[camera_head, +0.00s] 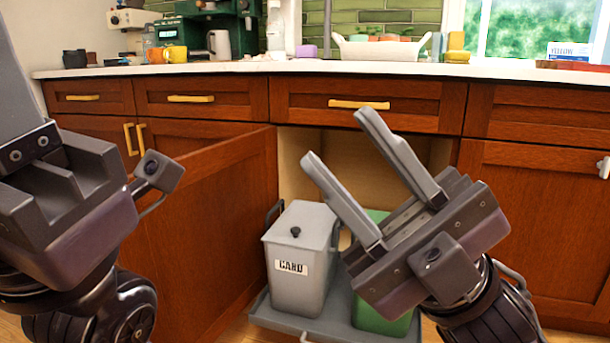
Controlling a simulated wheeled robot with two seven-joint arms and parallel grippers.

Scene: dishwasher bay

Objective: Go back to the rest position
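My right gripper (337,134) is raised in the middle of the view. Its two long grey fingers are spread apart with nothing between them, so it is open and empty. It is in front of the open cabinet and covers much of the green bin. My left gripper's body (62,200) is at the left edge. Its finger part runs out of the top left of the view, so its opening does not show.
The cabinet door (205,235) stands open. A pull-out tray (262,312) holds a grey bin (298,245) labelled CARD and a green bin (372,318). A white counter (260,67) behind carries mugs, a white basket (382,50) and a coffee machine.

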